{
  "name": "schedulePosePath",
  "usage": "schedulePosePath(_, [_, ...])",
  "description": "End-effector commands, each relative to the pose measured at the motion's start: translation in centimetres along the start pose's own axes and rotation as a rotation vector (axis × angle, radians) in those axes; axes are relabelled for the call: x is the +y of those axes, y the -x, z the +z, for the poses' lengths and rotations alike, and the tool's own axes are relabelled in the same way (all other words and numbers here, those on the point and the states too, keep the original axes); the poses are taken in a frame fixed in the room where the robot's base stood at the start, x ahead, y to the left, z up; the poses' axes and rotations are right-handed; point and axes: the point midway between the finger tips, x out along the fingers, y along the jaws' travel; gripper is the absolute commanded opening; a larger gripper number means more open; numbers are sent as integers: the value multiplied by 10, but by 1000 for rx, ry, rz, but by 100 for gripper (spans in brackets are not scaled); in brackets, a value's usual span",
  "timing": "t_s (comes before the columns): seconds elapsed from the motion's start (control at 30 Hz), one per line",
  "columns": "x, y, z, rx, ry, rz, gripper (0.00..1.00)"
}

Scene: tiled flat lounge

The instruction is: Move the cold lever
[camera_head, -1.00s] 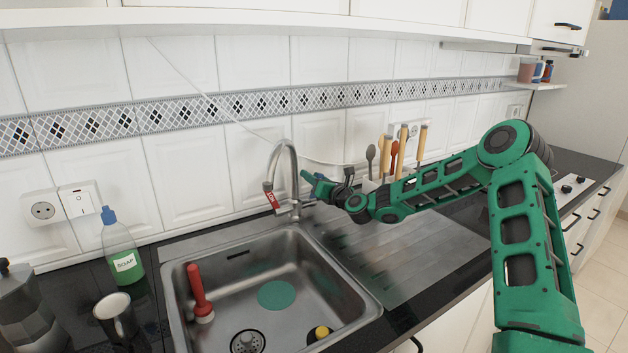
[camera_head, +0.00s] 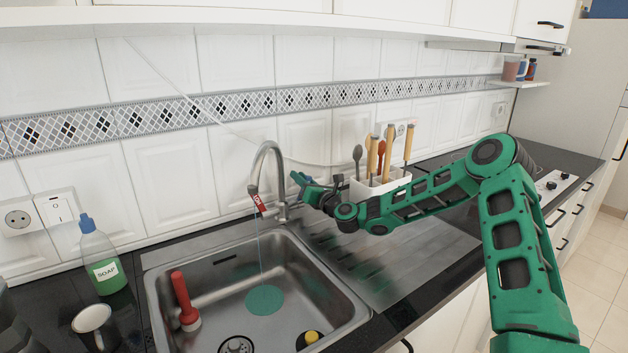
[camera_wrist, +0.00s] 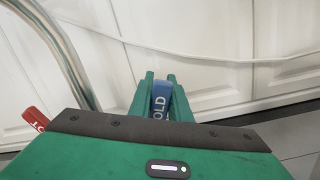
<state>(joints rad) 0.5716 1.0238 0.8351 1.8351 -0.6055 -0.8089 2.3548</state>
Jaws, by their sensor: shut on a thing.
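The blue cold lever (camera_wrist: 161,102), with part of the word COLD showing, is between the two green fingers of my gripper (camera_wrist: 160,79) in the wrist view. My gripper (camera_head: 296,180) is shut on it, just right of the tap (camera_head: 281,186) in the head view. The fingers hide the lever's sides. The red hot lever (camera_head: 260,203) is on the tap's left side; it also shows at the left edge of the wrist view (camera_wrist: 36,119). A thin stream of water (camera_head: 259,250) falls from the spout into the sink (camera_head: 340,293).
A white holder (camera_head: 362,194) with utensils stands behind my arm. A soap bottle (camera_head: 103,262) and a mug (camera_head: 94,327) stand left of the sink. The drainboard (camera_head: 400,262) is clear.

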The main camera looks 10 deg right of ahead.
Motion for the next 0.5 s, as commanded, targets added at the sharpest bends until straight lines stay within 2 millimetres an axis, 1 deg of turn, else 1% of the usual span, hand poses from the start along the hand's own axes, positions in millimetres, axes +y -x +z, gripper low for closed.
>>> schedulePosePath(0.03, [4, -1, -4, -6, -1, 5, 0])
schedulePosePath(0.13, [11, -2, -5, -16, -1, 14, 0])
schedulePosePath(0.4, [11, -3, -6, -17, 0, 14, 0])
schedulePosePath(0.43, [11, -3, -6, -16, 0, 14, 19])
schedulePosePath(0.47, [11, -3, -6, -16, 0, 14, 26])
schedulePosePath(0.5, [12, -3, -6, -16, 0, 15, 36])
